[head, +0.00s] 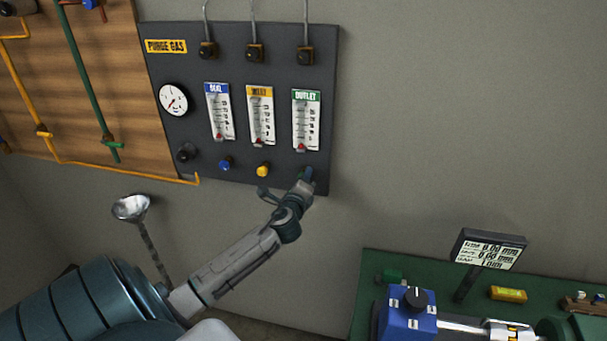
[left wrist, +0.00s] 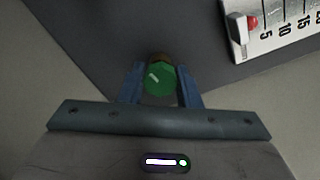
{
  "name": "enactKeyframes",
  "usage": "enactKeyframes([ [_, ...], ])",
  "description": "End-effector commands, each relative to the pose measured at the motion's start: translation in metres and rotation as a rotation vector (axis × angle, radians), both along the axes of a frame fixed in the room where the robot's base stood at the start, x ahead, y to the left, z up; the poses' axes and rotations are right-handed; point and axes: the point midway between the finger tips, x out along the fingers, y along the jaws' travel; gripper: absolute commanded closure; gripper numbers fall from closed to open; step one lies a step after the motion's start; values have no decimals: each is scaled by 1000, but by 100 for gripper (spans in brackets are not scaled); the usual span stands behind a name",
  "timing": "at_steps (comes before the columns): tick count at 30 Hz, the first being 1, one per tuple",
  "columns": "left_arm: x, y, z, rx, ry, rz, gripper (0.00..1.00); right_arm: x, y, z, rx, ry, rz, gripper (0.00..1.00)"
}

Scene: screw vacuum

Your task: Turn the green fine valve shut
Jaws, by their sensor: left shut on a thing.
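The green fine valve (left wrist: 160,78) is a round knob with a white mark on its face, seen in the left wrist view. It sits on the dark purge gas panel (head: 240,60), below the flowmeter labelled outlet (head: 306,120). My left gripper (head: 308,176) is at the knob, and in the left wrist view its blue fingers (left wrist: 160,88) stand on either side of it, shut on it. In the head view the gripper hides most of the knob. My right gripper is not in view.
A blue knob (head: 225,164), a yellow knob (head: 263,170) and a black knob (head: 186,153) are to the left on the panel. A green bench (head: 375,265) with a blue machine (head: 408,318) and display (head: 488,250) is at lower right.

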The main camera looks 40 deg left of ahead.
Motion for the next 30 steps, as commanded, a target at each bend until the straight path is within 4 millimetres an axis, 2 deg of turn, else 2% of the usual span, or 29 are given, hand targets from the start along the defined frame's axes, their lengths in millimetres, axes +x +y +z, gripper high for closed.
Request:
enactKeyframes([
  [3,0,0,1,68,40,-1,93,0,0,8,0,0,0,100],
  [12,0,0,0,188,105,0,93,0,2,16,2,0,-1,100],
  [30,-1,0,-2,224,125,0,93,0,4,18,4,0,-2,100],
])
